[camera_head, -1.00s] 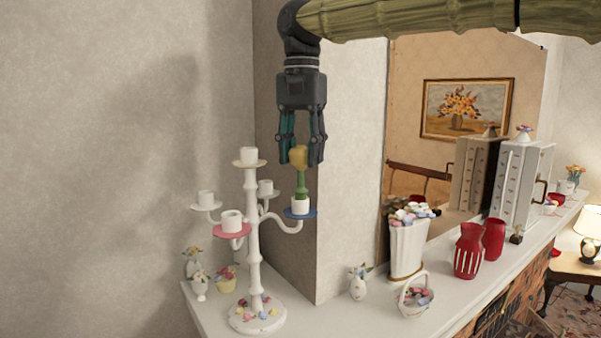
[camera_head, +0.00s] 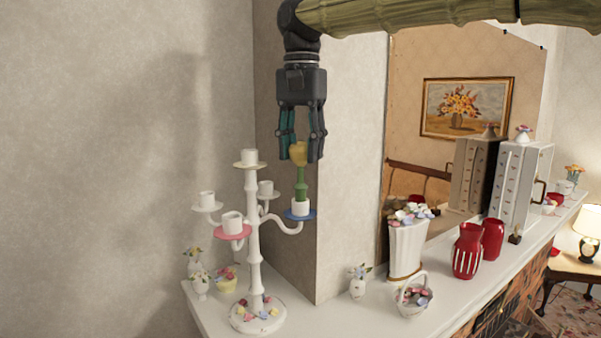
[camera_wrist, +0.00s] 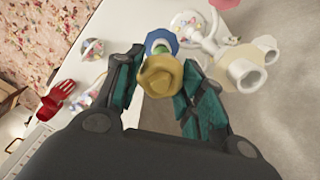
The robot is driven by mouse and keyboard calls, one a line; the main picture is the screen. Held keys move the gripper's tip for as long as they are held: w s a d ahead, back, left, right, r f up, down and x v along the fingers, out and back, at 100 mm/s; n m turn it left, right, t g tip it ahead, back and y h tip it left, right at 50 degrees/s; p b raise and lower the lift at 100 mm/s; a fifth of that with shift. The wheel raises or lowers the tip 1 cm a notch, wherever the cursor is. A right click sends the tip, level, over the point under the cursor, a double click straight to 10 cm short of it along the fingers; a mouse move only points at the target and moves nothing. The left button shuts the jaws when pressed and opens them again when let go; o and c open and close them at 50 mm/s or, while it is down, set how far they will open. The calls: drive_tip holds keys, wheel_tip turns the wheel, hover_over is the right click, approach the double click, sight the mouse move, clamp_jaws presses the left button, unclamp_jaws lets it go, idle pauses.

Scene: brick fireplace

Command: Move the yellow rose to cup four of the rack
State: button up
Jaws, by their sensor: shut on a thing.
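The yellow rose (camera_head: 299,153) has a yellow head on a green stem and stands upright. Its lower end is at the white cup (camera_head: 300,208) on the blue dish of the white rack (camera_head: 254,250); how deep it sits in the cup I cannot tell. My gripper (camera_head: 301,160) points down from above, with its fingers on both sides of the rose head, shut on it. In the wrist view the yellow rose (camera_wrist: 160,76) lies between my fingertips, with the blue dish (camera_wrist: 162,40) partly hidden beneath it. No cup numbers are readable.
Other rack arms carry white cups, one on a pink dish (camera_head: 233,232). A white flower vase (camera_head: 407,250), a small basket (camera_head: 413,298) and red vases (camera_head: 468,251) stand to the right on the mantel (camera_head: 350,310). The wall corner is close behind the rack.

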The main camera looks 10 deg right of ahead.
drive_tip(key=shift+r, duration=1.2)
idle(0.4)
drive_tip(key=shift+r, duration=0.5)
drive_tip(key=shift+f, duration=0.1)
